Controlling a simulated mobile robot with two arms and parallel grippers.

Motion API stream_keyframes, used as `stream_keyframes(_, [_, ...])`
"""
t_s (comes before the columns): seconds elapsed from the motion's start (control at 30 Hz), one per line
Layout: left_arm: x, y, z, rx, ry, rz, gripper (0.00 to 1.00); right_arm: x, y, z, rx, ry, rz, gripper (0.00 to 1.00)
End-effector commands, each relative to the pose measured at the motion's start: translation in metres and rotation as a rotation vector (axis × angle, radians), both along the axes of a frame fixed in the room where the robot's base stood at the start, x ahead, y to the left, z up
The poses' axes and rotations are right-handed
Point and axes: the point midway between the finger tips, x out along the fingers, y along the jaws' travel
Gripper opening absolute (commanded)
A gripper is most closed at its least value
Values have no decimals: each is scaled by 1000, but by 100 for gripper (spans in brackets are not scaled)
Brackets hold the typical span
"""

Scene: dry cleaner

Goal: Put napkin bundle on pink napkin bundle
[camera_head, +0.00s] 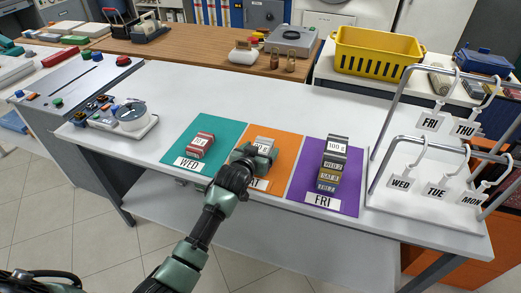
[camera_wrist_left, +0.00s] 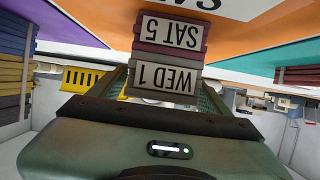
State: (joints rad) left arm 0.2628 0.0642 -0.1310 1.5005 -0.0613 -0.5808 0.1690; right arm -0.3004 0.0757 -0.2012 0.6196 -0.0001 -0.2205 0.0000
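My left gripper (camera_head: 254,157) is over the orange mat (camera_head: 288,148) with the SAT sign, at a small stack. In the left wrist view, the picture is upside down. There, a napkin bundle labelled WED 1 (camera_wrist_left: 162,94) lies between the fingertips, and a pinkish bundle labelled SAT 5 (camera_wrist_left: 172,48) lies right against it, on its mat side. The fingers sit close along both sides of WED 1; I cannot tell whether they grip it. A reddish-pink stack (camera_head: 200,146) stands on the teal mat (camera_head: 229,132). My right gripper is not in view.
A metal rack (camera_head: 407,137) with day tags stands to the right. A yellow basket (camera_head: 376,51) is behind. The white table behind the mats is clear.

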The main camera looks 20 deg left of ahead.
Motion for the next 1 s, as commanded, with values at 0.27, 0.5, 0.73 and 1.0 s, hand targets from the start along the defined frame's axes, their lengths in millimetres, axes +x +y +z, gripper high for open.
stream_keyframes(0.27, [-7, 0, 5, 0, 1, 0, 78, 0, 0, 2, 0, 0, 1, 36])
stream_keyframes(0.5, [-48, 2, 22, 0, 0, 0, 78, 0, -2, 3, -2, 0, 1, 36])
stream_keyframes(0.73, [-90, 3, 40, 0, 0, 0, 78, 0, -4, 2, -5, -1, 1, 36])
stream_keyframes(1.0, [-110, 4, 49, 1, 0, 0, 78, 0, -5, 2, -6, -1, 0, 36])
